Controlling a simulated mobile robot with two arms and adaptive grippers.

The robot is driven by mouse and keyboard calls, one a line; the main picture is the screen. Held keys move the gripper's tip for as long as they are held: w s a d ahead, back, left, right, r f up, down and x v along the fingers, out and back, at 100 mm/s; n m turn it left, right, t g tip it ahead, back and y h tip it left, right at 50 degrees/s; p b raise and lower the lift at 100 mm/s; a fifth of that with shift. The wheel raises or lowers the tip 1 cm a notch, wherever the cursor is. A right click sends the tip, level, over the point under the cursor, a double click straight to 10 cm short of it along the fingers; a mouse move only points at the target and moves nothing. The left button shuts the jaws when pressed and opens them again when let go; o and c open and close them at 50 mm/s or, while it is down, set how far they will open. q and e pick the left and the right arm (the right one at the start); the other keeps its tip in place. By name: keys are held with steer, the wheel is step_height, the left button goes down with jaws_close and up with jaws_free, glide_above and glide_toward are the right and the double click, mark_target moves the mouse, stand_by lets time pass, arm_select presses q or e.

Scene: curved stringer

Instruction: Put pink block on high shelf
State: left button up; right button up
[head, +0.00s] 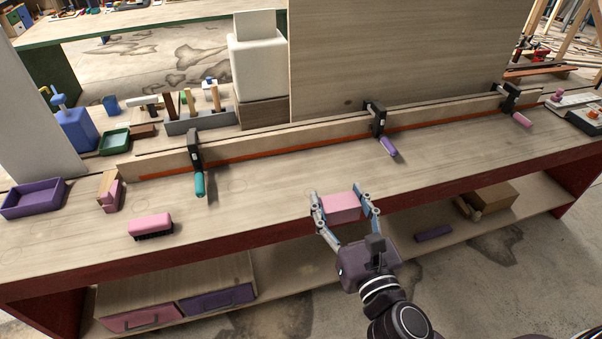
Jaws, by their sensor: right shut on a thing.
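The pink block (340,208) is a plain box near the front edge of the long wooden workbench (270,207). My right gripper (343,202) reaches in from the lower right with a finger on each side of the block and is shut on it. I cannot tell whether the block touches the bench top or is held just above it. My left gripper is not in view. A low shelf (320,267) runs under the bench; I cannot make out a high shelf.
A pink brush (150,225) and a purple tray (33,198) sit at the left. A curved wooden strip (290,142) held by clamps, one with a teal handle (199,183), runs along the bench. A tall wooden panel (400,60) stands behind. Bench top between brush and block is clear.

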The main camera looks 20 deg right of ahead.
steer(key=w+d+r+h+p, duration=0.1)
steer(key=w, duration=2.1)
steer(key=shift+m, duration=0.3)
step_height(320, 180, down, 15)
steer(key=b, duration=0.5)
steer(key=shift+w+f+b, duration=0.1)
steer(key=shift+f+b, duration=1.25)
steer(key=shift+f, duration=0.95)
